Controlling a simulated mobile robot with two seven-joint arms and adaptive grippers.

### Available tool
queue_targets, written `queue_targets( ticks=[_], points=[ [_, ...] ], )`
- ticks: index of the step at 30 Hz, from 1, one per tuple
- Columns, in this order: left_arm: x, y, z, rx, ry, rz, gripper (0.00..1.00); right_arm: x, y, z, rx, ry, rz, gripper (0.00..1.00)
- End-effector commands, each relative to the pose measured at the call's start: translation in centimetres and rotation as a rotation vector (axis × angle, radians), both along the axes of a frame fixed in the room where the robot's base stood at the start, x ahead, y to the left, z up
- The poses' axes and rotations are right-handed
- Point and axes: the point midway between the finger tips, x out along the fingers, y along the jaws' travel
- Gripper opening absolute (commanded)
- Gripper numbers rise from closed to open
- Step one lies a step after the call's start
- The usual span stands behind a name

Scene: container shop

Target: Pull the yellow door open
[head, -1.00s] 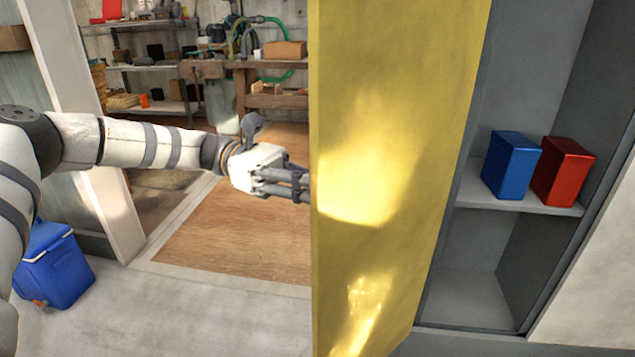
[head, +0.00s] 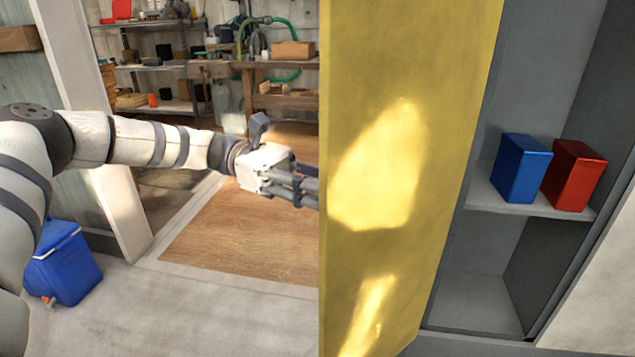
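The yellow door (head: 400,240) stands swung out, its broad face towards me, with the grey cabinet interior (head: 520,70) open to its right. My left arm reaches in from the left, and my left gripper (head: 305,190) is at the door's left edge. Its fingertips are at or behind that edge, so I cannot tell whether they are shut on something. Any handle on the door's far side is hidden. My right gripper is not in view.
A blue box (head: 522,168) and a red box (head: 573,175) stand on the cabinet shelf (head: 515,207). A blue cooler (head: 65,265) sits on the floor at left. A workbench (head: 265,85) and shelving stand at the back. The floor left of the door is clear.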

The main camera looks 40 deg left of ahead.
Motion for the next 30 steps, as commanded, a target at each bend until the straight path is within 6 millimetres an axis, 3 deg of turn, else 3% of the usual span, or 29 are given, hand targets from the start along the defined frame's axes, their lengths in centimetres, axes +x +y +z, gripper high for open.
queue_targets(
  ticks=[9,13,18,30],
  points=[
    [-0.2,7.9,-0.2,0.005,0.002,0.006,0.31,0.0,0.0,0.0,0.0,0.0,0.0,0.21],
    [-0.3,10.3,-0.2,0.003,0.004,0.004,0.31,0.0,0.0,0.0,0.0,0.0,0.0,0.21],
    [-0.4,11.6,-0.1,0.002,0.002,0.002,0.31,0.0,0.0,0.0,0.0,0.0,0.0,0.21],
    [-0.5,11.7,0.0,0.001,0.001,0.001,0.31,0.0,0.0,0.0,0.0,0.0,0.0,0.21]
  ],
)
